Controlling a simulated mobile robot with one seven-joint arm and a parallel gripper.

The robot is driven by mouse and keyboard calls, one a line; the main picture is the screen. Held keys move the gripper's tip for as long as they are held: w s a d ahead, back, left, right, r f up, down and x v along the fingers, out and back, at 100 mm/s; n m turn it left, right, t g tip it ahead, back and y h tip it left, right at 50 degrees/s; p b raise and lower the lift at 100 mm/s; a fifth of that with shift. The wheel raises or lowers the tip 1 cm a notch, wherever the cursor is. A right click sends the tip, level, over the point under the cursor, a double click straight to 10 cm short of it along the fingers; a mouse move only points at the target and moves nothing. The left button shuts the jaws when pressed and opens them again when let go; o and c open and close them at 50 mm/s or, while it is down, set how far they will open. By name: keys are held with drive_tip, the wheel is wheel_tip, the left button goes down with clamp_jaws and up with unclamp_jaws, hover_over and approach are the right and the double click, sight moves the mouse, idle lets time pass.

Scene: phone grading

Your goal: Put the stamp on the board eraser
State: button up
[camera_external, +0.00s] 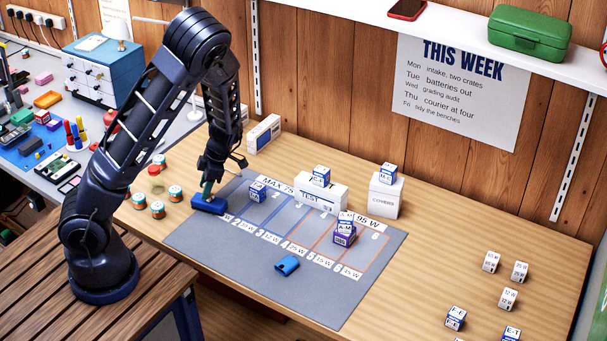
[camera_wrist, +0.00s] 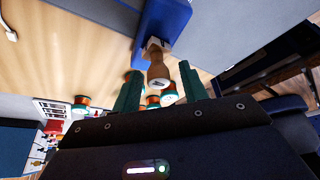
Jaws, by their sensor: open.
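The board eraser (camera_external: 205,207) appears to be the long blue block lying at the left edge of the grey mat. In the wrist view it shows as a blue block (camera_wrist: 160,18) at the top. A stamp with a brown wooden handle (camera_wrist: 157,70) and pale base stands against the eraser's face, apparently on top of it. My gripper (camera_external: 207,188) is low over the eraser. In the wrist view its two teal fingers (camera_wrist: 160,68) are apart, one each side of the handle. The fingers mostly hide the stamp in the external view.
Several teal-and-orange pots (camera_external: 158,209) stand left of the eraser. The grey mat (camera_external: 235,255) holds white boxes, small blue-and-white boxes and a blue piece (camera_external: 288,266). A white box (camera_external: 263,134) stands behind my gripper. The mat's front is mostly clear.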

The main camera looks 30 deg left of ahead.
wheel_tip(320, 180, up, 16)
drive_tip(key=s+d+m+h, duration=0.1)
drive_tip(key=m+h, duration=0.2)
drive_tip(key=m, duration=0.4)
drive_tip(key=s+a+r+m+t, duration=0.2)
drive_tip(key=s+r+m+t, duration=0.5)
drive_tip(key=s+r+m, duration=1.1)
drive_tip(key=shift+a+r+m+t, duration=0.4)
drive_tip(key=shift+m, duration=0.6)
